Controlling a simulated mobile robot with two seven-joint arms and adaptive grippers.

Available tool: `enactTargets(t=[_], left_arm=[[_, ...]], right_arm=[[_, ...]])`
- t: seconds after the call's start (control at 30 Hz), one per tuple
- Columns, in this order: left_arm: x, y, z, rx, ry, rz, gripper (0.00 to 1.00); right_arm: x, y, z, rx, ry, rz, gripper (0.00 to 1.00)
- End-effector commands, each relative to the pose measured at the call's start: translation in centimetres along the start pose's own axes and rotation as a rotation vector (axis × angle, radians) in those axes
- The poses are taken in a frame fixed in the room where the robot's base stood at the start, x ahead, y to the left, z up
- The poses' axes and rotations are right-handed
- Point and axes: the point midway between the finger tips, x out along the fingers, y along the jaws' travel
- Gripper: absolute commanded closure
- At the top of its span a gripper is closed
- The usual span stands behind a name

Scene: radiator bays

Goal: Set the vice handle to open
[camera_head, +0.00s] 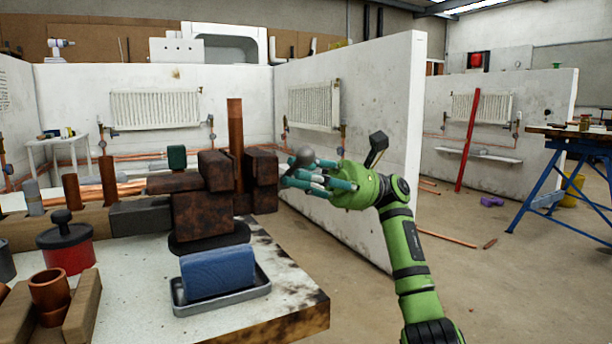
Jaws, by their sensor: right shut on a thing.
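The vice (203,212) is a dark, rust-brown block on a round black base near the right end of the workbench. An upright copper pipe (235,140) stands between its jaws. My right gripper (300,172), on a green arm from the lower right, is at the vice's right end. Its teal fingers are shut around the grey, ball-ended vice handle (303,157). The fingers hide most of the handle, so its exact angle is unclear. My left gripper is not in view.
On the bench (235,325) stand a blue cloth in a grey tray (222,303), a red pot with a black lid (67,250) and copper fittings (49,292). A white partition wall (385,130) rises behind my right arm.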

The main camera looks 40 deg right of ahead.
Motion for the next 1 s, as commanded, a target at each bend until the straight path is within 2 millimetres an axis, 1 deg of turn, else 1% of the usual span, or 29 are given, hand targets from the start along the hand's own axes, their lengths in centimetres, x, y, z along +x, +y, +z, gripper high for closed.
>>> enactTargets(t=[0.03, 0.07, 0.1, 0.43, 0.53, 0.63, 0.9, 1.0], left_arm=[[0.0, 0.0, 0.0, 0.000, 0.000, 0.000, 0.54], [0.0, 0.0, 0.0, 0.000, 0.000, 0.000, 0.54], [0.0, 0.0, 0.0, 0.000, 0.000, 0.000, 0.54], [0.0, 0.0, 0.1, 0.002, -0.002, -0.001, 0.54], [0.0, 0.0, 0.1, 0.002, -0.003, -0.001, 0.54], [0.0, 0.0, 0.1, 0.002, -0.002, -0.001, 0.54], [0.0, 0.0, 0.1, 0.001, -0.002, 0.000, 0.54], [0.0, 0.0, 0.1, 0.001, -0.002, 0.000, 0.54]], right_arm=[[0.3, 0.5, -0.3, 0.007, 0.004, 0.017, 0.76], [0.3, 0.5, -0.3, 0.007, 0.003, 0.016, 0.64], [0.3, 0.4, -0.3, 0.007, 0.004, 0.015, 0.55], [0.1, 0.1, -0.3, 0.006, 0.005, 0.003, 0.55], [-0.4, 0.0, -0.3, 0.006, 0.007, -0.001, 0.55], [-1.6, 0.0, -0.3, 0.007, 0.006, 0.000, 0.55], [-5.6, 0.1, 0.0, 0.004, 0.001, 0.006, 0.55], [-6.5, 0.1, 0.0, 0.004, 0.000, 0.010, 0.55]])
